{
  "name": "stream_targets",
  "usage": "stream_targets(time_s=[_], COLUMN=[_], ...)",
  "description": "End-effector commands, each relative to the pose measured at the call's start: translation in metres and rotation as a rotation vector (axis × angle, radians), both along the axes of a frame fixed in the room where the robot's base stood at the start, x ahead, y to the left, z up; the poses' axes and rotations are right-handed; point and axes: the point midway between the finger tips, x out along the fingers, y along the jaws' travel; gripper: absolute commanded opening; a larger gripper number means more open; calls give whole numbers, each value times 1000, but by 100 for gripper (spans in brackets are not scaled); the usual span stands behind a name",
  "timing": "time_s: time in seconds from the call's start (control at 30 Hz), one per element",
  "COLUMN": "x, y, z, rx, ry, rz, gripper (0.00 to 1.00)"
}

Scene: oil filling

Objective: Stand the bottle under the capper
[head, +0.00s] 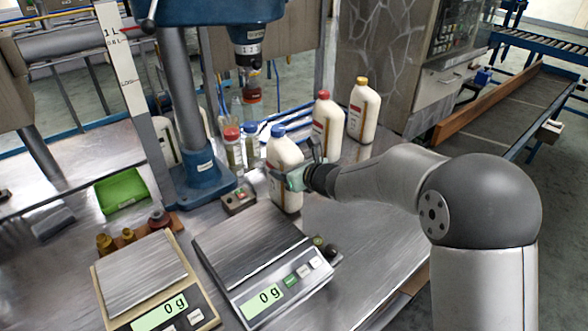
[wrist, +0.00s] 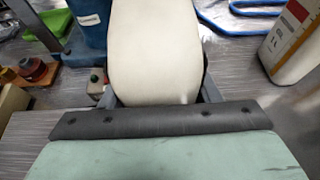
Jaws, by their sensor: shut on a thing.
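A white bottle with a blue cap (head: 284,158) stands upright in front of the blue capper (head: 205,180), to the right of its column. My gripper (head: 291,180) is shut on this bottle from the right. In the wrist view the white bottle body (wrist: 155,50) fills the space between the fingers of my gripper (wrist: 157,95). The capper's head (head: 247,50) hangs above and slightly left of the bottle in the head view. I cannot tell whether the bottle's base touches the table.
Two scales (head: 255,255) (head: 150,285) stand at the front. A red-capped bottle (head: 327,128) and a yellow-capped bottle (head: 363,110) stand behind right. Small jars (head: 232,150) stand behind the held bottle. A control box (head: 238,199) sits by the capper base. A green tray (head: 122,192) lies left.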

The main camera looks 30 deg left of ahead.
Motion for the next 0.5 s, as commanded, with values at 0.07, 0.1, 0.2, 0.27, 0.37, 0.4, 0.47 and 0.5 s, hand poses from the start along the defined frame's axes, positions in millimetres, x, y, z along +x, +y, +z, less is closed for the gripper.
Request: stream_targets(time_s=[0.07,0.1,0.2,0.27,0.37,0.4,0.47,0.5], x=[2,3,5,7,9,10,12,13], y=[8,11,19,24,32,36,40,44], z=[3,2,-1,-1,-2,-2,-2,-2], rx=[4,5,6,6,6,7,7,6], ry=[-3,-3,-3,-4,-3,-3,-3,-3], rz=[3,3,3,3,3,3,3,3], gripper=[1,1,1,1,1,1,1,1])
